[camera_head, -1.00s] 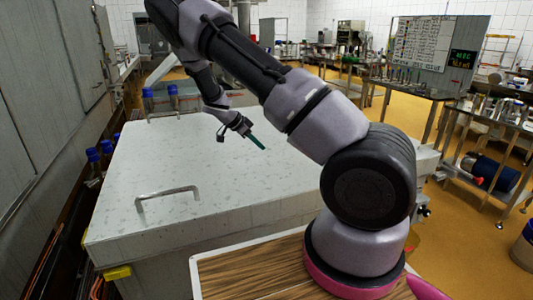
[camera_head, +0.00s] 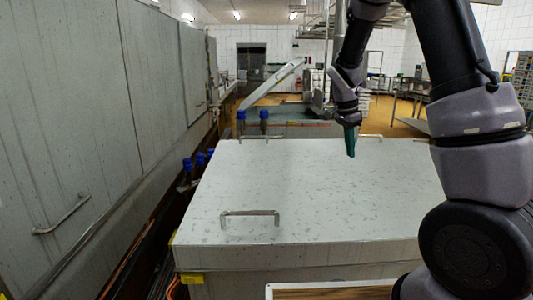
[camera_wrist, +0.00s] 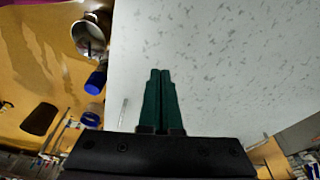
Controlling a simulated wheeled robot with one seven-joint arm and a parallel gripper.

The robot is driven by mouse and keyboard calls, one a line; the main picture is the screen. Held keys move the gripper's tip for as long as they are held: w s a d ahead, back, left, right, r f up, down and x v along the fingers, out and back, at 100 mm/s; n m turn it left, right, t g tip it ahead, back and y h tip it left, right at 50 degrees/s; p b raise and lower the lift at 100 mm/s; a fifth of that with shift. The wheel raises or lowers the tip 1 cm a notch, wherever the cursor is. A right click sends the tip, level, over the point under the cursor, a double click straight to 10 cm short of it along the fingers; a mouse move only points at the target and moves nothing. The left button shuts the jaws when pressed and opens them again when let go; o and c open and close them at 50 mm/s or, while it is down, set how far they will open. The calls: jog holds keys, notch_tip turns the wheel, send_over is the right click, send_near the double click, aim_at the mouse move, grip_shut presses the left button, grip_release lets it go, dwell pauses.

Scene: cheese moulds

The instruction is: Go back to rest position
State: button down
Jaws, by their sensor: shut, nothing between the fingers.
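My gripper (camera_head: 350,152) hangs over the far right part of a large pale chest-like box with a flat speckled top (camera_head: 300,185) in the head view. Its green fingers point down. In the wrist view the two green fingers (camera_wrist: 161,75) lie side by side, closed together, with nothing held between them. The pale speckled top (camera_wrist: 230,65) shows beyond the fingertips. My arm is bent and raised at the right of the head view.
A metal handle (camera_head: 249,213) stands on the near part of the box top. Blue-capped bottles (camera_head: 264,117) stand behind the box, with more along its left side. A tall grey cabinet wall (camera_head: 85,130) runs along the left. Yellow floor shows at the back right.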

jog(key=s+a+r+n+t+y, duration=0.1)
jog(key=s+r+n+t+y, duration=0.1)
jog(key=s+r+n, duration=0.3)
jog(key=s+a+r+n+t+y, duration=0.1)
jog(key=s+r+n+t, duration=0.3)
jog(key=s+r, duration=1)
jog(key=s+n+y, duration=0.1)
jog(key=s, duration=0.4)
jog(key=shift+s+a+r+n+t, duration=0.15)
jog(key=shift+s+n+t, duration=0.15)
jog(key=shift+n, duration=0.1)
